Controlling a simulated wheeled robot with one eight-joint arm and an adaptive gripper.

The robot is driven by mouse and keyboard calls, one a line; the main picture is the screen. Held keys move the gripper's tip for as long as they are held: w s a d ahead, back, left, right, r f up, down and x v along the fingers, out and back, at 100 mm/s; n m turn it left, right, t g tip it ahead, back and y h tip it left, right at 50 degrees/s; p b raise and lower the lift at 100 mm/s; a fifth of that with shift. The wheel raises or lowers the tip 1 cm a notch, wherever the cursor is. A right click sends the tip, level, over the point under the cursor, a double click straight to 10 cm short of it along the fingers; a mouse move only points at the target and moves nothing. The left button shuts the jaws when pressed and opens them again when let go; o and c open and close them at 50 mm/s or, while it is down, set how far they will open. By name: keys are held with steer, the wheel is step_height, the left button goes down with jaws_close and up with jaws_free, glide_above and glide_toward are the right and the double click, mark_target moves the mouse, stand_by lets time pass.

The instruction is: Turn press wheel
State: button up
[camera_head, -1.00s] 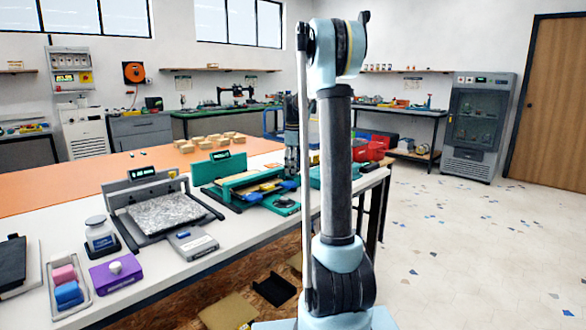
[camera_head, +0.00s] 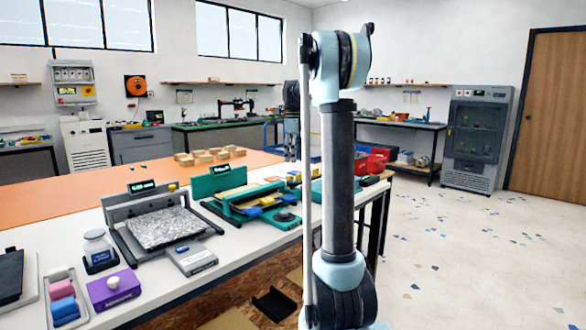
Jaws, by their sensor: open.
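A teal press (camera_head: 222,174) stands on the white bench, with an upright teal panel and a small display at its back. A dark round wheel or knob (camera_head: 287,217) sits on a teal base at its front right; I cannot tell if this is the press wheel. Blue and yellow pieces lie beside it. My gripper (camera_head: 292,156) hangs pointing down beyond my upper arm, above and behind the teal press in the picture. It is open, appears empty and is apart from the wheel. My arm hides part of the bench to its right.
A grey press (camera_head: 150,202) with a speckled plate stands left of the teal one. A grey box (camera_head: 191,258), a purple block (camera_head: 113,290) and a jar (camera_head: 98,248) are near it. Red bins (camera_head: 372,162) are behind my arm. The floor at right is clear.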

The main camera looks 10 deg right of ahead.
steer(key=shift+r, duration=0.7)
step_height(320, 180, up, 6)
steer(key=n, duration=1.3)
glide_above(292, 181)
step_height(292, 181, down, 18)
steer(key=shift+d+r, duration=0.1)
